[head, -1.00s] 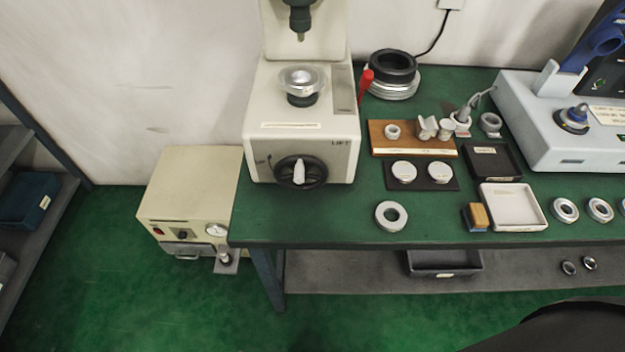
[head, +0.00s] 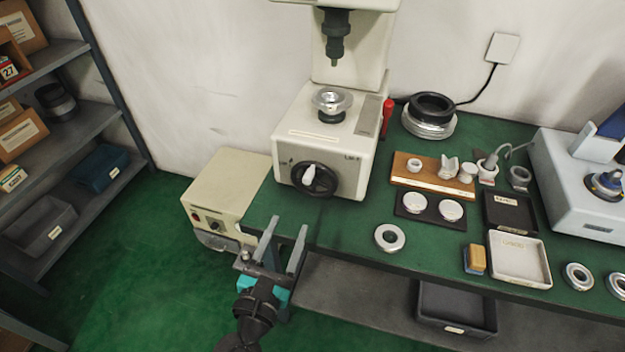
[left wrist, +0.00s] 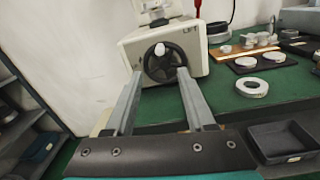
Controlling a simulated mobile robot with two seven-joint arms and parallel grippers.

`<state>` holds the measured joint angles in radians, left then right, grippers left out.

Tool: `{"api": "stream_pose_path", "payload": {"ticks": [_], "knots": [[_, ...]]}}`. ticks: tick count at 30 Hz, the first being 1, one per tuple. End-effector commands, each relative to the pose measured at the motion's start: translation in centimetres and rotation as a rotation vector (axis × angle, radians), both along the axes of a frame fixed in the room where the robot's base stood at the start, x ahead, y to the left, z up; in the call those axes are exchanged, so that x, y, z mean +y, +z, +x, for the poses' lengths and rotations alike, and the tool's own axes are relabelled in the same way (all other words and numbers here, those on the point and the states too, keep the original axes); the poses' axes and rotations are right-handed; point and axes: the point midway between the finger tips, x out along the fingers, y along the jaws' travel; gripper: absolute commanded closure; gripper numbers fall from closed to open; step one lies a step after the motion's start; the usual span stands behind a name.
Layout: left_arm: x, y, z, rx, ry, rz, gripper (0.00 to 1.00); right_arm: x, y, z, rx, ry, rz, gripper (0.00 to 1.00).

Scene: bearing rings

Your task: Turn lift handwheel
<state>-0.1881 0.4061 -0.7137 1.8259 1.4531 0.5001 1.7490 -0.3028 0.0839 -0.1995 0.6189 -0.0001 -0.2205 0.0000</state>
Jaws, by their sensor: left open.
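The lift handwheel (head: 314,180) is a black wheel with a white grip, on the front of the cream machine (head: 330,135). It also shows in the left wrist view (left wrist: 155,68), beyond and between my finger tips. My left gripper (head: 285,232) is open and empty, in front of and below the wheel near the table's front edge, apart from it. In the left wrist view both grey fingers (left wrist: 160,95) point toward the wheel. My right gripper is not in view.
A cream box unit (head: 228,190) stands left of the green table (head: 345,230). A metal ring (head: 390,237) lies right of the machine's front. Trays, rings and a wooden block (head: 433,175) fill the table further right. Shelves (head: 75,120) stand at the left.

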Motion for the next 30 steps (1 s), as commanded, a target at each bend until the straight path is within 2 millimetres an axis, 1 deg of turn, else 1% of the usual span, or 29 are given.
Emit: {"api": "stream_pose_path", "payload": {"ticks": [9,21,27,30], "knots": [[-1.5,0.2,5.0,-0.004,0.000,0.004,0.45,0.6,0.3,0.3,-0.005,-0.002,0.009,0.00],[-3.3,0.0,11.1,-0.004,0.000,0.006,0.45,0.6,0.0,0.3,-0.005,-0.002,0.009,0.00],[-3.8,0.0,13.1,-0.003,-0.001,0.006,0.45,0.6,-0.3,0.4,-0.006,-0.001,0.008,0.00],[-4.0,-0.1,13.6,-0.002,-0.001,0.007,0.45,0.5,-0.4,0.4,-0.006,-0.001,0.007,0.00]]}}
